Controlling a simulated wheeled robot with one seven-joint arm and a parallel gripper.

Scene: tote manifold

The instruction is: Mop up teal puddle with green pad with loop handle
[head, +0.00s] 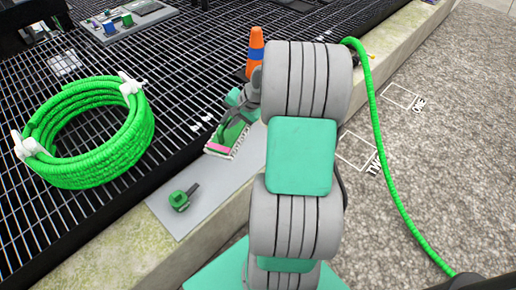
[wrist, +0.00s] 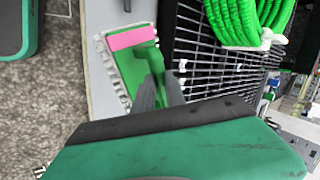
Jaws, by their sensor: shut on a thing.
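The green pad (wrist: 126,75) has a pink stripe and a ragged white edge. In the head view, the pad (head: 231,136) is at the grey plate beside the black grating, partly hidden by my arm. My gripper (wrist: 158,92) is shut on the pad's green loop handle, its grey fingers at the handle. In the head view my gripper (head: 241,112) is partly covered by my own arm. I cannot tell whether the pad touches the surface below. I cannot make out the teal puddle in either view; it may be hidden under the pad or behind my arm.
A small green-handled tool (head: 180,200) lies on the grey plate (head: 213,192). A coiled green hose (head: 92,130) lies on the grating at left. An orange cone (head: 256,50) with a blue band stands behind my gripper. Another green hose (head: 378,130) runs down the right.

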